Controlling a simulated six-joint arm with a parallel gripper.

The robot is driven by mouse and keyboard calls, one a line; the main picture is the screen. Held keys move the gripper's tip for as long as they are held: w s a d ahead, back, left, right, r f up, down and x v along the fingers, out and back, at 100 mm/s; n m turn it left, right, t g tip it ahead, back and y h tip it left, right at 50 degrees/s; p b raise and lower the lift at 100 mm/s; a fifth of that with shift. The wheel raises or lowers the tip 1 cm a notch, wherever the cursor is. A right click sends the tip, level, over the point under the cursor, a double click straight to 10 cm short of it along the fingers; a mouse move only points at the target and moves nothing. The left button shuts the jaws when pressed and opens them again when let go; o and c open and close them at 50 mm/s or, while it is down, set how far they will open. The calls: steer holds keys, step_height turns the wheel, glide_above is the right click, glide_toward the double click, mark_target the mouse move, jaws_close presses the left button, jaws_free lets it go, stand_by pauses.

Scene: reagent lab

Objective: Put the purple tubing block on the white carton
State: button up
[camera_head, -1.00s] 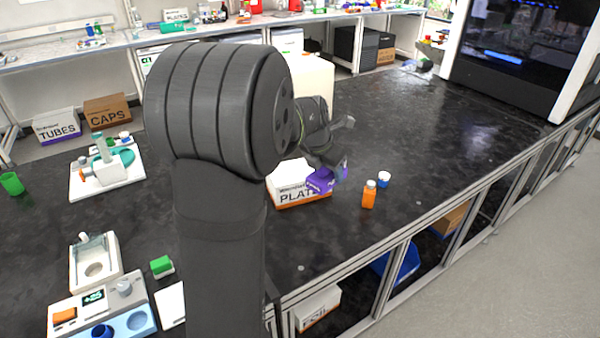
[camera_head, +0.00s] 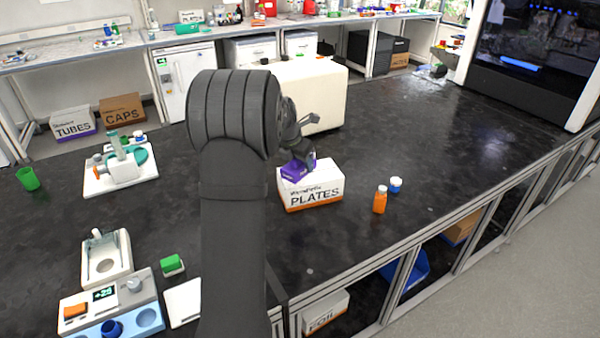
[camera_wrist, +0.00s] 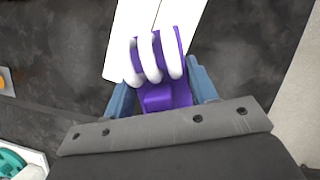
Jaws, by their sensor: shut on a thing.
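The purple tubing block (camera_head: 297,171), with white tube loops on it, is held in my gripper (camera_head: 299,158). It is over the left back part of the white carton (camera_head: 313,190), which is marked PLATES and has an orange lower edge. I cannot tell whether the block touches the carton's top. In the wrist view the block (camera_wrist: 168,96) sits between my two blue-grey fingers (camera_wrist: 162,92), which are shut on it. The carton's white top (camera_wrist: 127,38) lies beyond the block there. My arm hides part of the bench left of the carton.
An orange bottle (camera_head: 380,201) and a small blue-and-white pot (camera_head: 395,185) stand right of the carton. A large cream box (camera_head: 318,88) stands behind it. A white instrument (camera_head: 122,168) and a green block (camera_head: 172,264) are left of my arm. The bench front right is clear.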

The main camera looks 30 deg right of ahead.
mark_target(290, 169)
steer(key=shift+f, duration=2)
steer(key=shift+f, duration=0.15)
steer(key=o, duration=1)
steer(key=v, duration=1.2)
